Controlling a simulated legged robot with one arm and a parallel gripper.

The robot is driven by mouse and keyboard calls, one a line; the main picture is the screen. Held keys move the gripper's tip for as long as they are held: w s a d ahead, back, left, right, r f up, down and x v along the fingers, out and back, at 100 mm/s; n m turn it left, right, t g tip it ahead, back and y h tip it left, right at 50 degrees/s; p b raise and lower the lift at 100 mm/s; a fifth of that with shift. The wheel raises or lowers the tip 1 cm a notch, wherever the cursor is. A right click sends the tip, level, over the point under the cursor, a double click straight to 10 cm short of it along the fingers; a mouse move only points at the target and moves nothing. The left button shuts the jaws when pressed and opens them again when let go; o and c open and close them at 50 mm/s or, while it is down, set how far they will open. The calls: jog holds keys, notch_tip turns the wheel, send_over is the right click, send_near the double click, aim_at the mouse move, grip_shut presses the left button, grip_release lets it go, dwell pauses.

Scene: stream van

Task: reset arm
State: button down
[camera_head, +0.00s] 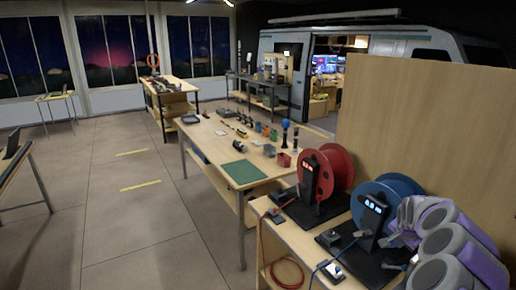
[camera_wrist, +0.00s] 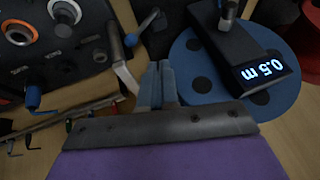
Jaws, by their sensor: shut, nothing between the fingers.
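My gripper (camera_wrist: 157,72) is shut with nothing between its blue-grey fingers in the wrist view. My purple and grey arm (camera_head: 447,245) is folded at the lower right of the head view. The gripper's fingertips are beside a blue reel (camera_wrist: 200,62) whose black post carries a display (camera_wrist: 263,67) reading 0.5 m. A bent metal lever (camera_wrist: 124,70) stands close to the left of the fingers; I cannot tell whether they touch. The blue reel also shows in the head view (camera_head: 405,190), just behind my arm.
A red reel (camera_head: 337,165) stands left of the blue one on the wooden bench (camera_head: 262,208). A tall wooden panel (camera_head: 425,130) rises behind them. A table with a green mat (camera_head: 243,172) and small tools lies beyond. The floor (camera_head: 110,210) at left is open. A van (camera_head: 290,50) stands behind.

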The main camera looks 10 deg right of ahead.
jog(key=a+r+n+y, duration=0.1)
jog(key=a+r+n, duration=0.15)
jog(key=a, duration=0.55)
jog(key=a+r+n+y, duration=0.2)
jog(key=a+r, duration=0.2)
jog(key=a, duration=0.4)
jog(key=s+a+r+n+g, duration=0.1)
jog(key=s+a+r+n, duration=0.1)
jog(key=s+a, duration=0.45)
jog(key=s+a+r+n+g, duration=0.1)
jog(key=s+a+r+n, duration=0.2)
jog(key=a, duration=0.7)
jog(key=s+a+f+n+g, duration=0.1)
jog(key=s+a, duration=0.2)
jog(key=s, duration=0.7)
jog(key=s+a+f+n+g, duration=0.1)
jog(key=s+a+n+g, duration=0.1)
jog(key=s, duration=0.8)
jog(key=s+a+f+n+g, duration=0.1)
jog(key=s+a, duration=0.3)
jog(key=s, duration=0.7)
jog(key=shift+a+f+y, duration=0.2)
jog(key=shift+f+y, duration=0.1)
jog(key=shift+f, duration=0.05)
jog(key=shift+w+d+n, duration=0.1)
jog(key=shift+d+n, duration=0.15)
jog(key=shift+d, duration=0.05)
